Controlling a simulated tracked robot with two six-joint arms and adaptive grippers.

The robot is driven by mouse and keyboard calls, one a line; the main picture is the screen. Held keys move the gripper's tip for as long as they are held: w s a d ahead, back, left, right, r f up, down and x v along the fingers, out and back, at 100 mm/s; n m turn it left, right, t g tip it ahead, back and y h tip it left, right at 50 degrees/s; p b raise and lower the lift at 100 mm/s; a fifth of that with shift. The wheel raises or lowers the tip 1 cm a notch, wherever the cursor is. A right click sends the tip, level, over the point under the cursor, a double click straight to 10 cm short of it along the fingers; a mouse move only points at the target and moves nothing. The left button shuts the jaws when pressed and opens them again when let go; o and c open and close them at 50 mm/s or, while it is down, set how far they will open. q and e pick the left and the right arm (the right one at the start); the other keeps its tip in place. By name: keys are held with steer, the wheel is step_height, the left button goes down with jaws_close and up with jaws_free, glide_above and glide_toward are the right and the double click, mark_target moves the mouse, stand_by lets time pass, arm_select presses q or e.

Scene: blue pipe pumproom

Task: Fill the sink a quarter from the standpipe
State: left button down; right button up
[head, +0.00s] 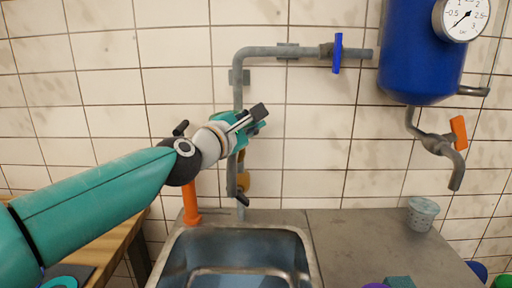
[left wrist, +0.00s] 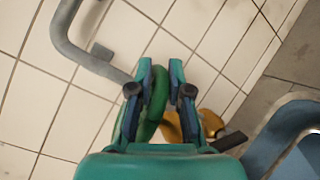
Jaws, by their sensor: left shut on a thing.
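My left gripper (head: 258,118) is in front of the wall pipe above the sink. In the left wrist view its fingers (left wrist: 160,92) are shut on a green handwheel (left wrist: 155,121), whose rim passes between them. The grey standpipe (head: 238,92) runs down the tiled wall behind the gripper; it also shows in the left wrist view (left wrist: 70,45). Below is a brass-coloured fitting (head: 244,180), then a dark-tipped outlet over the sink. The sink (head: 310,262) has a bluish interior; I cannot tell its water level. My right gripper is in neither view.
A blue tank (head: 420,60) with a gauge (head: 462,16) hangs at right. A blue valve handle (head: 337,53) is on the upper pipe and an orange one (head: 458,131) on the tank outlet. A speckled cup (head: 422,213) stands on the grey counter (head: 345,240). An orange post (head: 190,203) stands behind the sink.

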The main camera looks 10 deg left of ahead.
arm_select(q)
steer(key=h+b, duration=0.1)
steer(key=f+m+g+h+b, duration=0.1)
steer(key=m+h+b, duration=0.1)
steer(key=shift+s+a+f+b, duration=0.15)
steer(key=shift+s+f+b, duration=0.1)
steer(key=shift+b, duration=0.05)
steer(key=shift+s+a+r+m+g+h+b, duration=0.1)
steer(key=shift+s+m+g+h+b, duration=0.1)
steer(key=shift+m+g+h, duration=0.3)
steer(key=shift+s+r+m+g+h+b, duration=0.15)
steer(key=shift+m+g+h, duration=0.25)
steer(key=shift+h, duration=0.2)
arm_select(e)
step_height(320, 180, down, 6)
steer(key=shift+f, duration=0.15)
arm_select(q)
steer(key=c, duration=1.3)
jaws_free()
steer(key=shift+o, duration=0.6)
steer(key=shift+a+r, duration=0.1)
steer(key=shift+r, duration=0.05)
steer(key=shift+s, duration=0.1)
steer(key=shift+s+a+r, duration=0.1)
steer(key=shift+s+a, duration=0.05)
steer(key=shift+a, duration=0.05)
steer(key=v, duration=1.1)
steer(key=shift+a+f, duration=0.15)
steer(key=shift+f, duration=0.1)
steer(key=shift+s, duration=0.15)
